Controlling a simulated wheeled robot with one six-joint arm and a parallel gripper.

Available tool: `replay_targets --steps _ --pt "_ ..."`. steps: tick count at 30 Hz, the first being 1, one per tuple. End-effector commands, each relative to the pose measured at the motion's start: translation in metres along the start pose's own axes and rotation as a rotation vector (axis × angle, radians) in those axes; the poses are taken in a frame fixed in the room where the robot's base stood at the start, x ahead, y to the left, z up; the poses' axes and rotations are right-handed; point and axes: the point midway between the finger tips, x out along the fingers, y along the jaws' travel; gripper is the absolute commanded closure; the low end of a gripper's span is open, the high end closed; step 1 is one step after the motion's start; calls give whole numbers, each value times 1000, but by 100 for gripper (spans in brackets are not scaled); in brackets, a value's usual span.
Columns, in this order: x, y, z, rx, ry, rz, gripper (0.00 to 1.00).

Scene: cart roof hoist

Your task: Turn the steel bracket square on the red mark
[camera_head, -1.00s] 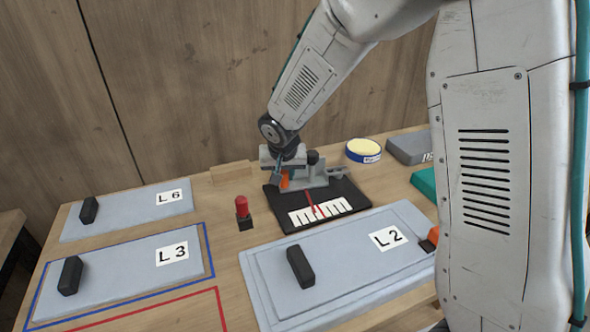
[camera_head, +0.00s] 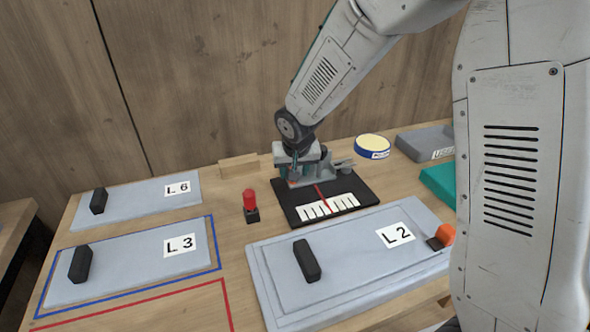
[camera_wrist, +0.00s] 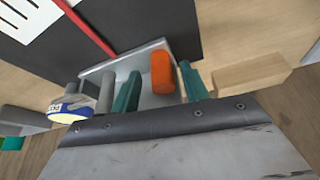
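The grey steel bracket (camera_head: 322,176) sits at the back of a black board (camera_head: 350,187). A red line (camera_head: 320,194) on the board runs up to the bracket, above a white scale. In the wrist view the bracket (camera_wrist: 132,64) shows with an upright orange grip (camera_wrist: 162,73). I cannot tell exactly how far it is angled to the red line (camera_wrist: 88,28). My gripper (camera_head: 295,178) is low over the bracket's left end. In the wrist view its teal fingers (camera_wrist: 158,88) stand on both sides of the orange grip, with narrow gaps visible.
A red button post (camera_head: 250,205) stands left of the board, and a wooden block (camera_head: 238,165) lies behind it. Panel L2 (camera_head: 350,262) lies in front; panels L3 (camera_head: 130,262) and L6 (camera_head: 145,198) are on the left.

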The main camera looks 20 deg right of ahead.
Motion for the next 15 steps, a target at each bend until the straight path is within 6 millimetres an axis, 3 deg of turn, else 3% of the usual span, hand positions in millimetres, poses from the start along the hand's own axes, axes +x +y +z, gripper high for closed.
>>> replay_targets --steps 5,15 --pt "-8 -1 -2 0 5 -2 55" --pt "-63 2 -1 3 4 -1 55"
